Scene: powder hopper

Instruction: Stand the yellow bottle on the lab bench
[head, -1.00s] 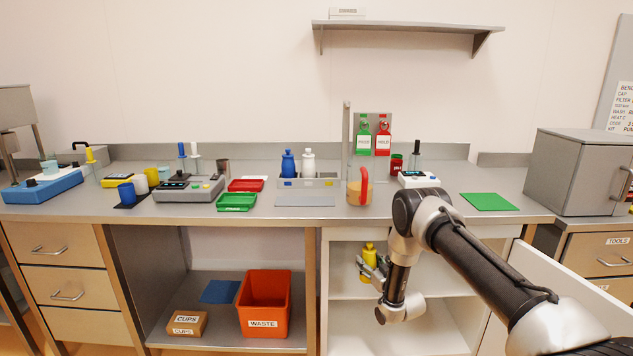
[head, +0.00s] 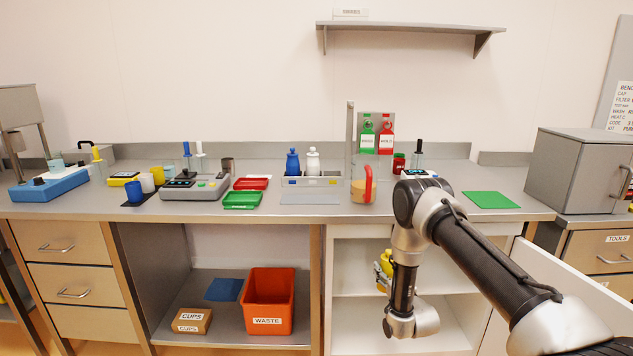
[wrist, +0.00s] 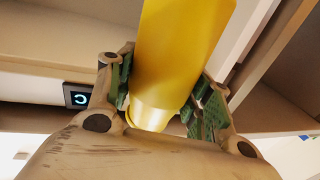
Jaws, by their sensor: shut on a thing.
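The yellow bottle (head: 386,261) is in the open cupboard under the bench, mostly hidden behind my arm in the head view. In the wrist view the yellow bottle (wrist: 180,60) fills the space between the fingers of my gripper (wrist: 165,105), which is shut on it. My gripper (head: 383,275) is also partly hidden by my arm in the head view. The lab bench (head: 310,197) has a grey top well above the bottle.
A blue and a white bottle stand in a grey rack (head: 325,182) at the bench's middle. A jug (head: 361,190) stands near the front edge. A green mat (head: 491,200) lies at right. The cupboard door (head: 560,290) stands open at right. The bench's front edge overhangs the cupboard.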

